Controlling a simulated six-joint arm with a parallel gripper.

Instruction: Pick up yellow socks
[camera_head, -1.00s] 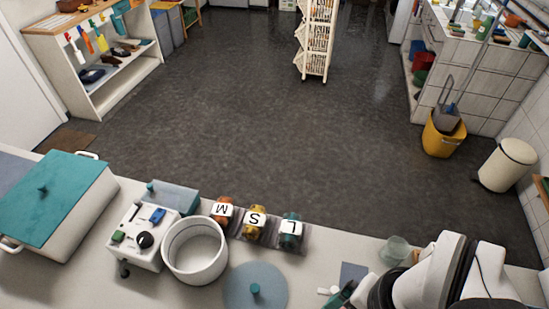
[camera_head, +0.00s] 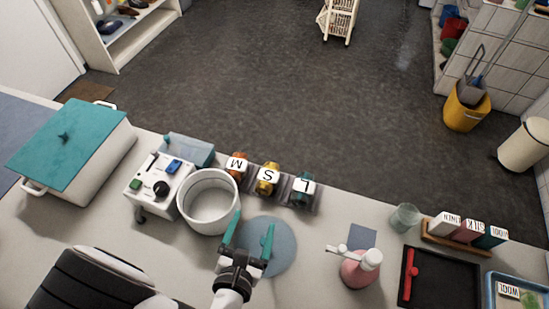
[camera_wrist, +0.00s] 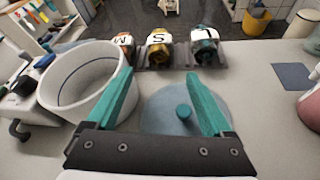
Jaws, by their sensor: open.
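The yellow socks (camera_head: 264,187), a rolled bundle with a white S label, sit in the middle of a row at the back of the counter. They also show ahead in the wrist view (camera_wrist: 157,57). The orange bundle marked M (camera_head: 236,173) is to their left and the teal bundle marked L (camera_head: 302,197) to their right. My gripper (camera_head: 252,219) is open and empty. It is over the round grey-blue lid (camera_wrist: 160,116), nearer the front than the socks and apart from them.
A white round pot (camera_head: 209,220) stands close to the left of my gripper, beside a white control box (camera_head: 157,192). A pink bottle (camera_head: 360,270), a clear cup (camera_head: 403,217) and a black tray (camera_head: 440,279) are to the right.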

